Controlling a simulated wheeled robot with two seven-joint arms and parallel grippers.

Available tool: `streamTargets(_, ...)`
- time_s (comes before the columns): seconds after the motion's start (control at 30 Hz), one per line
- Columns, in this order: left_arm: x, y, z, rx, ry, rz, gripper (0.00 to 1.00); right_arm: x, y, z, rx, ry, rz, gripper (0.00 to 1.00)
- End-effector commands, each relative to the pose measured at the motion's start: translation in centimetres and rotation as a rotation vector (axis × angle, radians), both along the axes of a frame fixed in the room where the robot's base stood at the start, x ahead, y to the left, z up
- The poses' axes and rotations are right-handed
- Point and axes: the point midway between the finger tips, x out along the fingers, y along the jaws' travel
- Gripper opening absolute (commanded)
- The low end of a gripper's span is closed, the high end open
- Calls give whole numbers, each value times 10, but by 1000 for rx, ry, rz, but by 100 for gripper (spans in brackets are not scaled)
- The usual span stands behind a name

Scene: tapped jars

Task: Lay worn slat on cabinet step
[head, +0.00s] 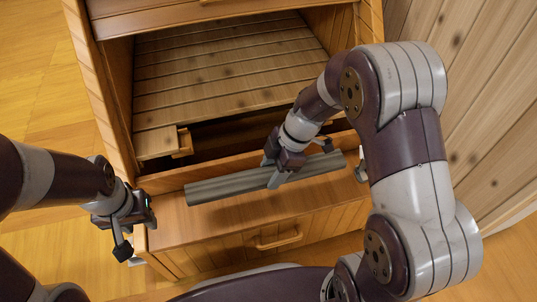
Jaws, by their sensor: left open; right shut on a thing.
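The worn slat (222,189) is a long grey bar, lying slightly slanted across the front of the wooden cabinet in the head view. My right gripper (278,172) is shut on it near its middle, reaching from the upper right. The cabinet step (250,211) is the flat wooden ledge below the slat in the picture. I cannot tell whether the slat touches the ledge or hangs just above it. My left gripper (137,230) is open and empty at the cabinet's front left corner, apart from the slat.
Behind the slat the cabinet has an open bay with a slatted, spotted board (215,72) and a dark gap in front of it. A drawer front with a handle (279,239) is below the ledge. A plank wall (480,110) closes off the right side. Floor shows at left.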

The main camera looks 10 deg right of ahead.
Motion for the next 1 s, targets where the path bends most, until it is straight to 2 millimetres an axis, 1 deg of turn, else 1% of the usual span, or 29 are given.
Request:
streamTargets(0.17, 0, 0, -9, 0, 1, 0, 42, 0, 0, -12, 0, 0, 0, 13)
streamTargets(0.6, 0, 0, -49, 0, 1, 0, 42, -1, 0, -68, -1, 1, -1, 13)
streamTargets(0.7, 0, 0, -54, 0, 1, 0, 42, -1, 0, -77, -1, 2, -1, 13)
streamTargets(0.8, 0, 0, -56, 0, 0, 0, 42, 0, 0, -80, -1, 1, -2, 13)
streamTargets(1.0, 0, 0, -55, 0, 0, 0, 42, 0, 0, -79, -1, 0, -2, 13)
